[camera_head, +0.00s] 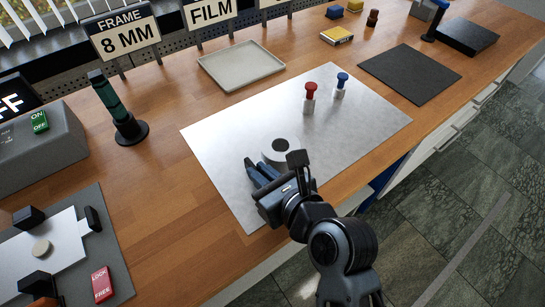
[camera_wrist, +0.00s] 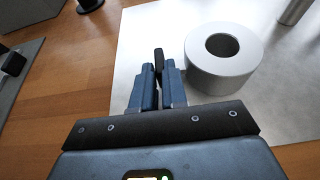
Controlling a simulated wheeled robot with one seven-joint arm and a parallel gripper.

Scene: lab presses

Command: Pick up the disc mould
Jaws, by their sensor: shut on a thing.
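A silver ring-shaped block (camera_head: 278,157) with a round hole stands on the metal sheet; I take it as the disc mould, though no label shows. In the wrist view the silver block (camera_wrist: 222,78) is just right of my fingers, outside them. My gripper (camera_head: 258,174) is low over the sheet beside the block. Its blue fingers (camera_wrist: 158,75) are nearly together, shut on a thin dark piece (camera_wrist: 158,58) that shows between their tips. I cannot tell what this piece is; most of it is hidden by the fingers.
A red-topped plunger (camera_head: 310,98) and a blue-topped one (camera_head: 340,84) stand on the metal sheet (camera_head: 215,135). A pale tray (camera_head: 240,66) and a dark mat (camera_head: 410,75) lie behind. A green-and-black post (camera_head: 118,112) and a grey press box (camera_head: 40,150) are left.

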